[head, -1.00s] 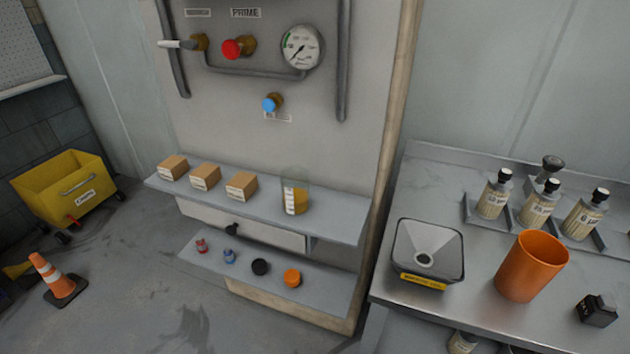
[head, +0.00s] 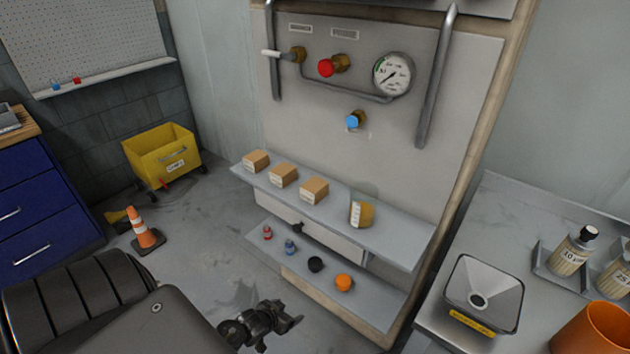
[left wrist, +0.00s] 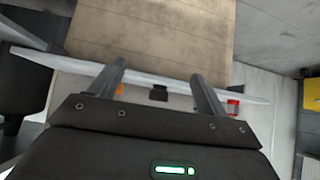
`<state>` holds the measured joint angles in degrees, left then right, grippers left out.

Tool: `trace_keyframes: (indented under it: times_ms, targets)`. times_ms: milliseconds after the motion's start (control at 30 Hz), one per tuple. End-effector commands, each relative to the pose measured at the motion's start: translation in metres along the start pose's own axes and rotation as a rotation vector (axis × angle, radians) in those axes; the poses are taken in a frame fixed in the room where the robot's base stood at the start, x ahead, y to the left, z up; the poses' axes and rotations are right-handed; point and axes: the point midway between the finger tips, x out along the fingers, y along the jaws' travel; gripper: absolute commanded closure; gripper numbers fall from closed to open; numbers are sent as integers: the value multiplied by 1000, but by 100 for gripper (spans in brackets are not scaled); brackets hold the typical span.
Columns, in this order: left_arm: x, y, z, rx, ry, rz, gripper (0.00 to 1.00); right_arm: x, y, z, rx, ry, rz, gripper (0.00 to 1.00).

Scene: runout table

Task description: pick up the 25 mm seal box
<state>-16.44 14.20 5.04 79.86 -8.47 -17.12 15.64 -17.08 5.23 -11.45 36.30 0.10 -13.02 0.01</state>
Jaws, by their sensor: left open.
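Three small brown cardboard boxes with white labels stand in a row on the upper shelf in the head view: a left box (head: 256,161), a middle box (head: 284,175) and a right box (head: 314,190). Their label print is too small to read, so I cannot tell which is the 25 mm one. My left gripper (head: 268,322) is low in front of the shelves, well below and apart from the boxes. In the left wrist view its two fingers (left wrist: 158,88) are spread with nothing between them. My right gripper is not in view.
The upper shelf (head: 400,240) also holds a clear container of amber stuff (head: 361,210). The lower shelf (head: 376,301) bears small red and blue items, a black cap (head: 315,264) and an orange cap (head: 344,283). A funnel tray (head: 484,295) stands on the right bench.

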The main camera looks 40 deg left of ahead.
Motion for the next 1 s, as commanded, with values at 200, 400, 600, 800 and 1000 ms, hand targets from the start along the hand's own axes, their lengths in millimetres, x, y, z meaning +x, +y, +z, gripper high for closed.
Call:
trace_keyframes:
  times_ms: [200, 400, 600, 800, 1000]
  targets:
    - [-100, -33, -234, -7, 383, 12, 24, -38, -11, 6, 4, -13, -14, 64]
    - [-164, -37, -320, 15, 552, 32, 24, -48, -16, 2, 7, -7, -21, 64]
    - [-183, -38, -344, 22, 612, 44, 24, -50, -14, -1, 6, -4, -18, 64]
    - [-173, -37, -353, 21, 614, 45, 24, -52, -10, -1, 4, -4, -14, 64]
    - [-148, -36, -371, 21, 613, 44, 24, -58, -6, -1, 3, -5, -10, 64]
